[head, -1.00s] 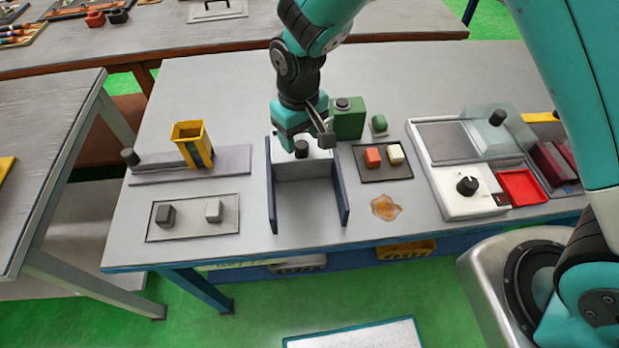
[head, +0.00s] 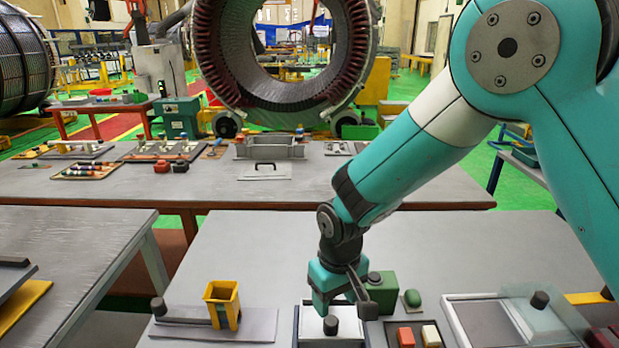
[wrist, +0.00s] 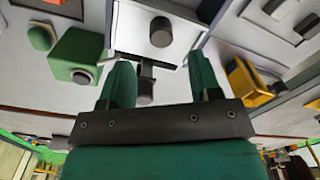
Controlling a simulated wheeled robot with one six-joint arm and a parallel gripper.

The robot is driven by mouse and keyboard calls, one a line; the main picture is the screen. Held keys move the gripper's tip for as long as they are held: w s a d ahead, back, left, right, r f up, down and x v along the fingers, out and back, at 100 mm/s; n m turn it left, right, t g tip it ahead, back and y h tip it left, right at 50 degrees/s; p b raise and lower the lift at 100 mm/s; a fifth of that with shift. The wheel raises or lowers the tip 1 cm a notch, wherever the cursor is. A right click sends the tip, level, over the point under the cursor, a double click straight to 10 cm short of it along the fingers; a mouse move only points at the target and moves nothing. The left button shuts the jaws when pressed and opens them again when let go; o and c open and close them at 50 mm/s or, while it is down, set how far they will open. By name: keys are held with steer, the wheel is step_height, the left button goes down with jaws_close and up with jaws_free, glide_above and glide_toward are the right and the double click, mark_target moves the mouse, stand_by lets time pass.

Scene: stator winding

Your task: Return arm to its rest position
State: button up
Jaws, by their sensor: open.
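My teal arm reaches down from the right in the head view. My gripper (head: 342,303) hangs low over the near table, just above and behind a black knob (head: 330,325) on a white plate (head: 318,325). In the wrist view my gripper (wrist: 160,70) has its two green fingers spread apart, with nothing clasped between them. A dark round knob (wrist: 162,32) on a white surface lies beyond the fingertips. A smaller dark piece (wrist: 145,85) shows behind the gap between the fingers; whether it touches them I cannot tell.
A green box (head: 382,290) stands close to the right of my gripper. A yellow holder (head: 222,305) stands to the left. A clear cover with a black knob (head: 540,300) is at the right. The table behind my gripper is bare. A large stator ring (head: 285,60) stands far back.

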steer(key=s+d+r+y, duration=0.1)
steer(key=s+d+r, duration=0.2)
steer(key=s+r, duration=0.3)
steer(key=s+d+r+n+y+b, duration=0.1)
steer(key=s+d+r, duration=0.2)
steer(key=s+r, duration=0.2)
steer(key=s+d+r+y, duration=0.2)
steer(key=s+r, duration=0.4)
steer(key=s, duration=0.3)
steer(key=shift+d+r+b, duration=0.3)
steer(key=shift+d+r, duration=0.05)
steer(key=shift+d, duration=0.2)
